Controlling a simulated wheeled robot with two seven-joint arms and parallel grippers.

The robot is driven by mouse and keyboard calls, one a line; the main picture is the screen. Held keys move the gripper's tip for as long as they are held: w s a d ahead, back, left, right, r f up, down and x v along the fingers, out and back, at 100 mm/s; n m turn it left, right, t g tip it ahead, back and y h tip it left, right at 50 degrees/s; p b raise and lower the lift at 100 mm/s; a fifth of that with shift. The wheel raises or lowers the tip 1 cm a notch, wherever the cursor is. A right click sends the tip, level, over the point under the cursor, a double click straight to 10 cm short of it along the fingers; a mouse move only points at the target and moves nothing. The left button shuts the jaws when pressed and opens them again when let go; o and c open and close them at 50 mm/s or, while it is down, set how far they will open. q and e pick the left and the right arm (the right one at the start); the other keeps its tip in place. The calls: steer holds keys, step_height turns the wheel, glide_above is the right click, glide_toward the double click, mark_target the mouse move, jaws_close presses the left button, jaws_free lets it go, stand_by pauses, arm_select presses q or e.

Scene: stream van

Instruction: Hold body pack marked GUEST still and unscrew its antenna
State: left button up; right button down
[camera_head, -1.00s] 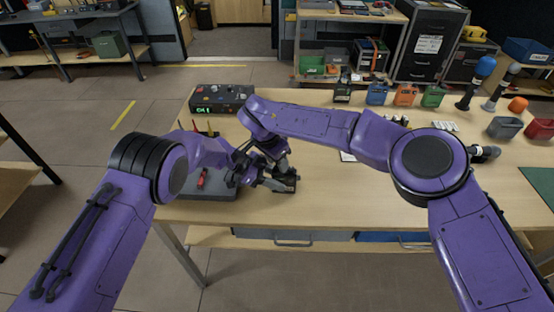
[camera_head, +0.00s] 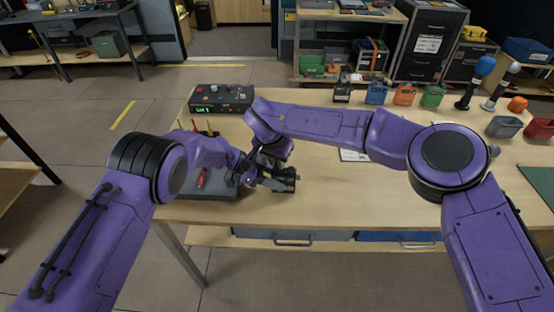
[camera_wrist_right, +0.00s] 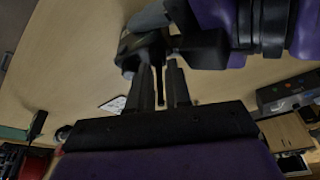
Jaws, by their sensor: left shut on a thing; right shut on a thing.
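A dark body pack (camera_head: 291,184) is held just above or on the near part of the table, beside the dark tray; I cannot read its marking. My left gripper (camera_head: 262,178) is shut on it from the left. In the right wrist view the dark pack (camera_wrist_right: 138,47) sits in front of my right gripper (camera_wrist_right: 160,72), with the left gripper's dark parts beside it. A thin dark antenna (camera_wrist_right: 160,88) lies between the right fingers, which are shut on it. In the head view my right gripper mostly hides behind its own wrist.
A dark tray (camera_head: 218,192) with a red-handled tool (camera_head: 202,177) lies to the left. A control box (camera_head: 221,98) stands behind it. Black (camera_head: 342,93), blue (camera_head: 376,94), orange (camera_head: 405,95) and green (camera_head: 433,97) packs line the back edge. The right middle of the table is fairly clear.

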steer(key=shift+n, duration=0.3)
steer(key=shift+r, duration=0.35)
steer(key=shift+r, duration=0.65)
steer(key=shift+r, duration=1.55)
arm_select(q)
steer(key=o, duration=1.2)
steer(key=shift+a, duration=0.1)
